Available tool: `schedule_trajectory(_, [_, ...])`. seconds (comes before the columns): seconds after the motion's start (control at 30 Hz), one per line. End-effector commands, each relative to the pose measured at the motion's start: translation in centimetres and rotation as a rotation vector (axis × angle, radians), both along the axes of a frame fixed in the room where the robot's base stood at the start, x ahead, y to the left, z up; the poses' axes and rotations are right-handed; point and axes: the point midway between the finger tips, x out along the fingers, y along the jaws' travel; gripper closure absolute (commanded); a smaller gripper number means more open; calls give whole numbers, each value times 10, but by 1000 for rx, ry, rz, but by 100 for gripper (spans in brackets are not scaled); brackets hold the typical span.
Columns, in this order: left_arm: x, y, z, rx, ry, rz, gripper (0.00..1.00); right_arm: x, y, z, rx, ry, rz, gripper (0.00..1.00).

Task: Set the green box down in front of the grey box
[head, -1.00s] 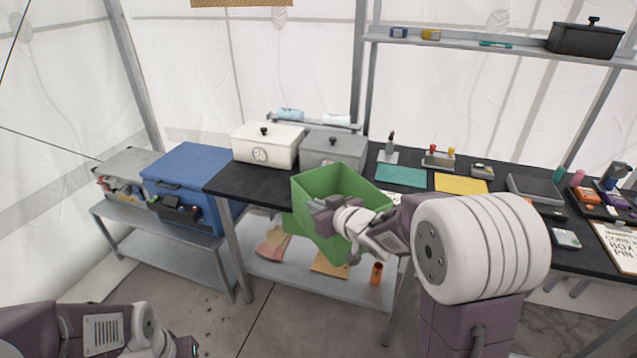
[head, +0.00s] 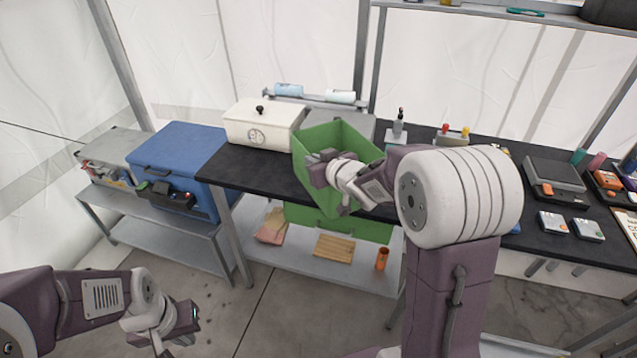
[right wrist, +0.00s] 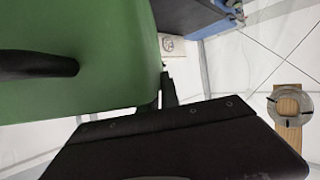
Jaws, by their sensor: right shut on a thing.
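The green box (head: 318,141) is an open-topped box held tilted by my right gripper (head: 326,168), at the front edge of the black table. My right gripper is shut on its near wall. In the right wrist view the green wall (right wrist: 90,35) fills the upper left, with a dark finger (right wrist: 35,65) against it. The grey box (head: 358,122) stands behind on the table, partly hidden by the green box. A green panel (head: 345,222) shows below the table edge; I cannot tell whether it belongs to the box. My left gripper (head: 178,328) is low at the left, its jaws unclear.
The black table top (head: 240,168) is clear in front of the white box. A blue cooler (head: 180,155) stands further left. An orange bottle (head: 382,259) is on the lower shelf. Bottles and instruments are at right.

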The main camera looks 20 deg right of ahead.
Motion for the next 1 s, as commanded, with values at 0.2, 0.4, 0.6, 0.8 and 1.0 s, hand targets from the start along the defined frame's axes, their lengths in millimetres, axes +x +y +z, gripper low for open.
schedule_trajectory(0.2, [0,0,-12,0,0,0,100,1,0,-31,-1,-5,2,100])
schedule_trajectory(0.4, [0,0,-13,0,0,0,100,1,0,-37,-1,-7,2,100])
schedule_trajectory(0.6, [0,0,-22,0,0,0,100,1,0,-68,-1,-5,2,100])
schedule_trajectory(0.8, [0,0,-20,0,0,0,100,1,0,-68,-2,-8,2,100])
schedule_trajectory(1.0, [0,0,-23,0,0,0,100,0,0,-73,-1,0,0,83])
